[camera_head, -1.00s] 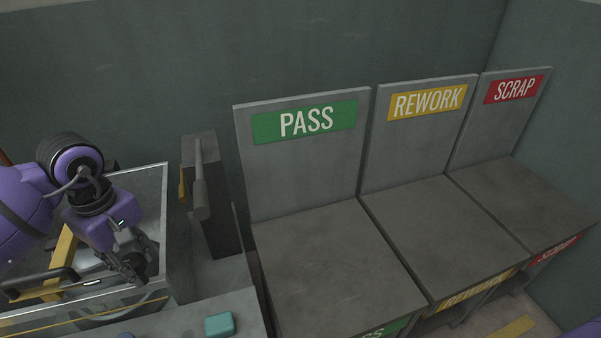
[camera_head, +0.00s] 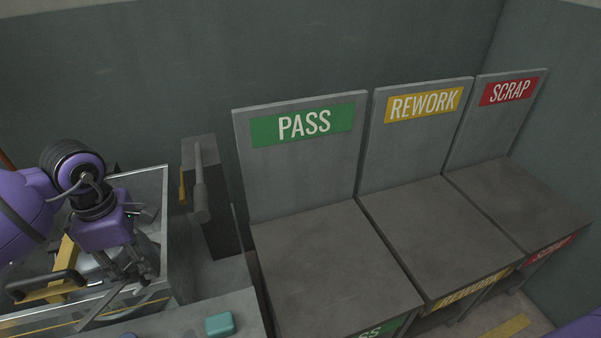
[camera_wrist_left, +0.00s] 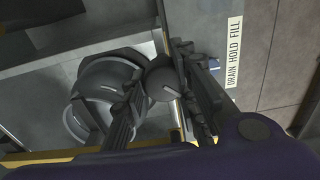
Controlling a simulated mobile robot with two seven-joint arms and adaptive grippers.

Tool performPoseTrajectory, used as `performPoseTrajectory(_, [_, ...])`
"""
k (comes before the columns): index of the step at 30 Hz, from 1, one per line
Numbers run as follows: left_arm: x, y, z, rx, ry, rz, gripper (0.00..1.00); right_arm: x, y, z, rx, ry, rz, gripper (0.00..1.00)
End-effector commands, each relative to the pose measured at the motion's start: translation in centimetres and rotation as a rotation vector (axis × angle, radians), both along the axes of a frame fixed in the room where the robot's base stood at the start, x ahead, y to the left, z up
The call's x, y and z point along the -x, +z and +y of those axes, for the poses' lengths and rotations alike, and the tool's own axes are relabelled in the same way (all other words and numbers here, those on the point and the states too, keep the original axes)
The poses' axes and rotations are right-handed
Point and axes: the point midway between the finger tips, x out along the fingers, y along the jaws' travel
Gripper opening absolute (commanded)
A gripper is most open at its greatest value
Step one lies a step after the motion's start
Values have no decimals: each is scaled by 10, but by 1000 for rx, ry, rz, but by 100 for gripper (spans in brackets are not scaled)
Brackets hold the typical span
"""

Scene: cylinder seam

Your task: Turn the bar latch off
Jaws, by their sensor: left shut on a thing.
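The bar latch (camera_head: 101,304) is a thin grey bar at the front of the glass-walled tank, low at the left of the head view. It slants down to the left. My left gripper (camera_head: 140,279) points down at its upper end and is shut on it. In the left wrist view, a dark round-ended part (camera_wrist_left: 164,84) sits between the two black fingers. The fingers hide part of the grip. My right gripper is not in view.
The tank (camera_head: 166,225) has a black handle (camera_head: 45,283) near its yellow bar. A grey block (camera_head: 215,238) with a lever (camera_head: 199,183) stands to its right. A teal block (camera_head: 219,324) lies on the front ledge. The PASS (camera_head: 325,265), REWORK and SCRAP bays are empty.

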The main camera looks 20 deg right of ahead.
Motion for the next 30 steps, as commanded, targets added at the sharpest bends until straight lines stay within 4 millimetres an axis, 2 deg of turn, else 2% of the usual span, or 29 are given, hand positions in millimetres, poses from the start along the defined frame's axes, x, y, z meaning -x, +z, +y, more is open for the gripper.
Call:
performPoseTrajectory(1, [-6, 6, -1, 6, 46, -21, 1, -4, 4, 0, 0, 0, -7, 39])
performPoseTrajectory(18, [-7, 9, 5, 9, 562, -24, 1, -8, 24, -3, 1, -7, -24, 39])
performPoseTrajectory(30, [-6, 8, 7, 10, 761, -22, 1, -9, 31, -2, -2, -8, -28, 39])
